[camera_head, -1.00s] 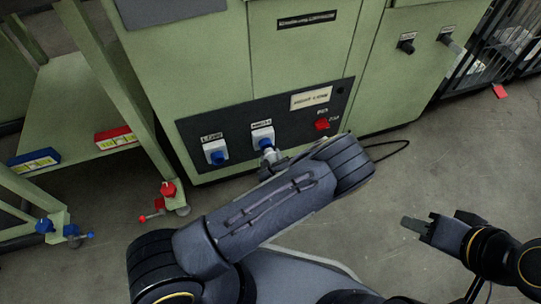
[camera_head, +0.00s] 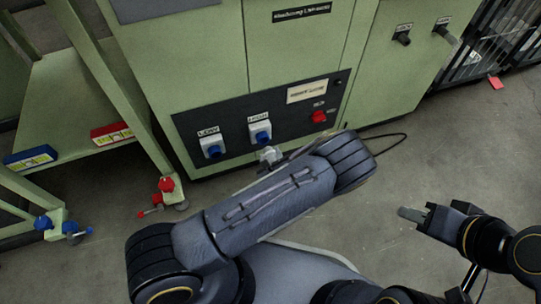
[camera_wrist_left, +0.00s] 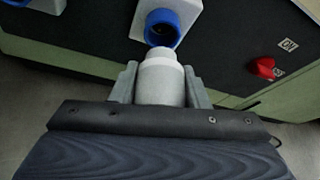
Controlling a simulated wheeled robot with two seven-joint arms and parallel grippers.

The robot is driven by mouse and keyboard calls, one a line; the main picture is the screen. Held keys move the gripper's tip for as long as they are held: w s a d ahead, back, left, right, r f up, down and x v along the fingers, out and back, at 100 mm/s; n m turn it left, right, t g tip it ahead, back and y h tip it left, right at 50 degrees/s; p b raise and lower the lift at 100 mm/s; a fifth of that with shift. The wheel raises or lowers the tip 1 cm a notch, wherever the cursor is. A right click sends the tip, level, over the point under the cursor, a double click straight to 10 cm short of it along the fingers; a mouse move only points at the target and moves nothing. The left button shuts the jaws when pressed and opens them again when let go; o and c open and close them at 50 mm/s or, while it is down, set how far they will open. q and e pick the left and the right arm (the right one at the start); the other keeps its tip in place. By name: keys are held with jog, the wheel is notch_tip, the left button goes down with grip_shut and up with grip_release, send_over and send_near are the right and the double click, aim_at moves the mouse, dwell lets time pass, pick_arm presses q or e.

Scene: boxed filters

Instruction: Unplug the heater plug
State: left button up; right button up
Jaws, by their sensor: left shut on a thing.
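The heater plug (camera_wrist_left: 162,82) is a pale grey-white cylinder between the two fingers of my left gripper (camera_wrist_left: 160,84), which is shut on it. The socket marked HIGH (camera_head: 260,132), with a blue ring, also shows in the left wrist view (camera_wrist_left: 163,27). Its dark opening is visible and the plug's tip is just below it, apart from the socket. In the head view the plug (camera_head: 268,155) shows below the socket, and my left forearm partly hides the gripper. My right gripper (camera_head: 420,216) is over the floor at the right, away from the panel; its finger gap is unclear.
The LOW socket (camera_head: 212,147) is to the left on the black panel (camera_head: 190,130). A red knob (camera_head: 319,117) is to the right. A green rack with a blue box (camera_head: 30,156) and a red box (camera_head: 111,133) stands at the left. A black cable (camera_head: 390,137) shows behind my arm.

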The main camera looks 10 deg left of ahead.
pick_arm(q)
jog(key=shift+s, duration=0.1)
jog(key=s+d, duration=0.5)
jog(key=s, duration=0.2)
jog(key=shift+s, duration=0.15)
dwell(0.5)
